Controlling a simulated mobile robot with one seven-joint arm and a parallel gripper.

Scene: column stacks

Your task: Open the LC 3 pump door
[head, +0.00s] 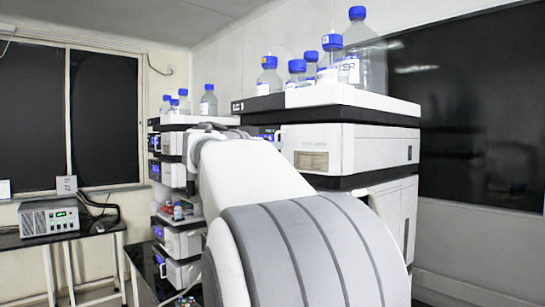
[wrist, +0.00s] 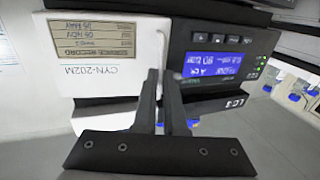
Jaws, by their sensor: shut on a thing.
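The LC 3 pump door is a white front panel (wrist: 105,45) with a service record sticker, filling the left of the wrist view. It also shows in the head view (head: 311,142), on the upper part of the near stack. Next to it is the pump's dark control panel (wrist: 225,60) with a lit blue display and an LC 3 label. My gripper (wrist: 160,85) has its two dark fingers close together at the door's edge beside the control panel. My arm hides the gripper in the head view. I cannot tell whether the door stands ajar.
Blue-capped bottles (head: 366,55) stand in the tray on top of the near stack. A second stack (head: 172,143) with more bottles stands behind to the left. A bench (head: 95,234) with a grey instrument (head: 48,218) is at the far left. A dark window is behind the near stack.

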